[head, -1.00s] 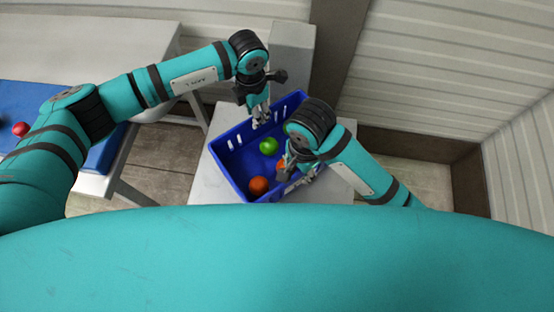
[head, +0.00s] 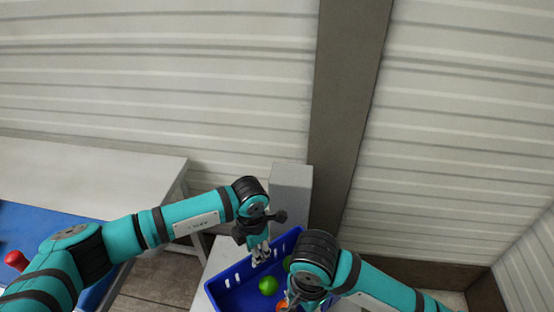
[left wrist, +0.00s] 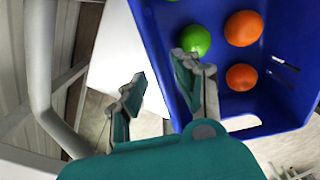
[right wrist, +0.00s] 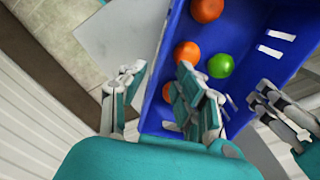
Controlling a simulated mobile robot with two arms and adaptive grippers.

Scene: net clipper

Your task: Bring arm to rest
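My left gripper (head: 260,254) is open and empty at the rim of a blue crate (head: 223,293); in the left wrist view its fingers (left wrist: 160,82) sit apart, one in front of the crate and one outside it. My right gripper (right wrist: 155,85) is open, with nothing between its fingers in the right wrist view; in the head view it is mostly cut off at the bottom edge. The crate holds a green fruit (left wrist: 196,40) and several orange ones (left wrist: 241,77). One orange fruit (right wrist: 168,92) is partly hidden by a right finger.
A grey-white table (head: 100,170) with a blue surface (head: 40,225) and a red object (head: 17,260) stands at the left. A grey box-shaped block (head: 291,188) is behind the crate. Corrugated walls (head: 150,70) close off the back and right.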

